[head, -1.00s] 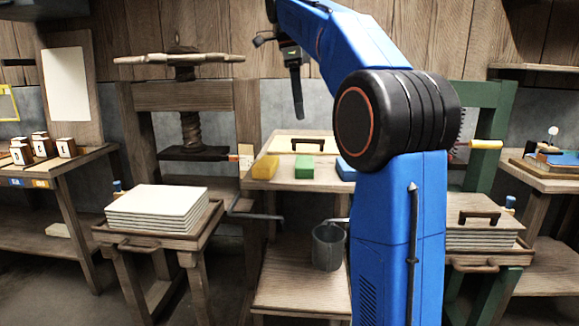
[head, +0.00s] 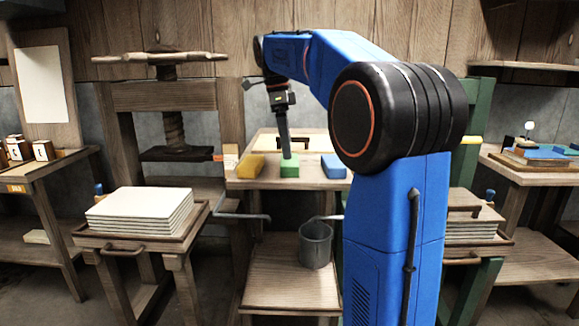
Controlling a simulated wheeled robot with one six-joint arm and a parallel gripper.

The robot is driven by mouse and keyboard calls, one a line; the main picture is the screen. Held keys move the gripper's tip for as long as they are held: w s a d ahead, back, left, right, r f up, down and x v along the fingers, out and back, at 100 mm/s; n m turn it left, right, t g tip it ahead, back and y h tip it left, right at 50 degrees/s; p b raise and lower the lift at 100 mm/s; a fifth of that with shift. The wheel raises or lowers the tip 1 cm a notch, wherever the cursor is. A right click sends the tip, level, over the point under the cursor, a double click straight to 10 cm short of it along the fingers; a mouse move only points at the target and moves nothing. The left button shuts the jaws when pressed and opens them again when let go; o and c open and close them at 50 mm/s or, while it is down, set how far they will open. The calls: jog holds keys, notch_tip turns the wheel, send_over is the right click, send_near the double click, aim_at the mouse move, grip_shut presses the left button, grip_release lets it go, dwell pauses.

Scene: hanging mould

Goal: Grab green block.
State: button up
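The green block (head: 290,169) sits on the wooden table (head: 262,184) in the middle, between a yellow block (head: 250,167) on its left and a blue block (head: 333,167) on its right. My gripper (head: 287,156) points down from my blue arm, and its tip is at the top of the green block. It hides part of the block's upper side. I see the gripper edge-on as one dark finger, so I cannot tell its opening or whether it grips the block.
A wooden press (head: 172,100) stands at the left behind a stand with stacked white sheets (head: 140,212). A grey metal bucket (head: 316,245) stands on the low shelf below the table. A handled board lies at the table's back.

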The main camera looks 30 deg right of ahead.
aim_at(290, 165)
jog(key=shift+s+d+f, duration=0.1)
jog(key=shift+d+f, duration=0.1)
jog(key=shift+f, duration=1.2)
jog(key=shift+s+d+f, duration=0.1)
jog(key=shift+d+f, duration=0.05)
jog(key=shift+f, duration=1.2)
jog(key=shift+c, duration=0.6)
jog(key=c, duration=0.7)
jog(key=shift+r, duration=0.1)
